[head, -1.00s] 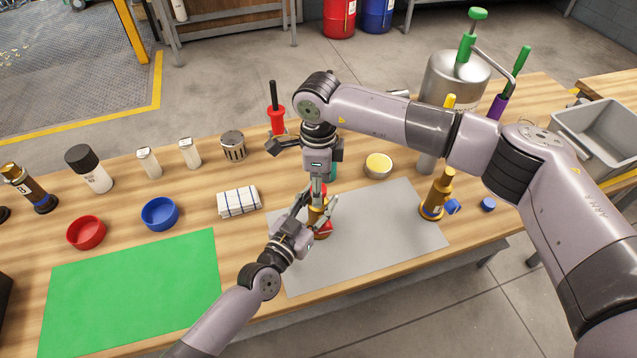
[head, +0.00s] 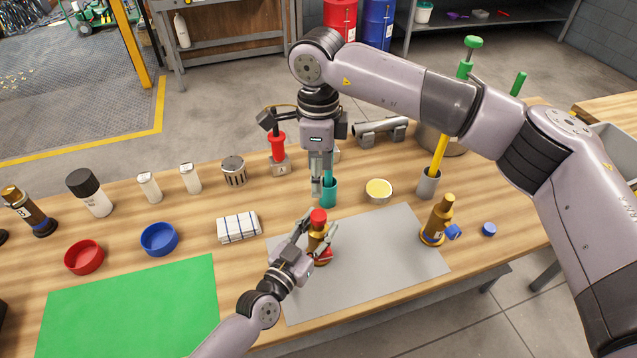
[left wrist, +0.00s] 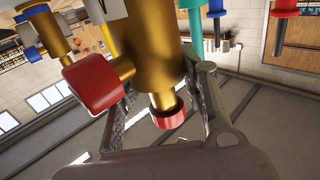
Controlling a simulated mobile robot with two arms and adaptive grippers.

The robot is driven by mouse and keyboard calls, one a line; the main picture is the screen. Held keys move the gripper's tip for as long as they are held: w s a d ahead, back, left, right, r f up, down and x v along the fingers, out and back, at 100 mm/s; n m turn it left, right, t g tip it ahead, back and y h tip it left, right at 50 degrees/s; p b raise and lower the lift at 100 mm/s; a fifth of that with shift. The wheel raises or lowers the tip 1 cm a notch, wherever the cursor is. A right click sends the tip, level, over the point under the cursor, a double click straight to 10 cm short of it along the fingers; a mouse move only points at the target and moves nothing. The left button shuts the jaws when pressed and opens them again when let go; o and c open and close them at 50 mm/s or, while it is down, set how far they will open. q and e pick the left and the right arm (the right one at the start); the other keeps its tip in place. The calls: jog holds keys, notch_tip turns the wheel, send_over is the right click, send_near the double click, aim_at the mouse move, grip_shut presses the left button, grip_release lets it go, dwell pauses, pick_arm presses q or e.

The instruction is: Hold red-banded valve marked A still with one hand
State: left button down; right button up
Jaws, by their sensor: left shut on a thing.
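The red-banded valve (head: 317,240) is a brass body standing upright on the grey mat (head: 390,250), with a red cap (head: 319,215) on top and red at its side near the base. My left gripper (head: 311,240) is shut around its body. In the left wrist view the brass body (left wrist: 150,45) fills the space between the fingers, with a red side cap (left wrist: 92,84) close to the camera. No letter A is readable on it. My right gripper (head: 322,185) hangs above and behind the valve, clear of it; its finger gap is unclear.
A blue-banded brass valve (head: 439,218) stands on the mat's right side. A striped cloth (head: 238,227), a blue bowl (head: 159,239) and a red bowl (head: 84,257) lie left. The green mat (head: 130,310) is bare.

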pick_arm(q)
jog(key=shift+f, duration=0.1)
jog(key=c, duration=0.9)
grip_release()
jog(key=v, duration=1.2)
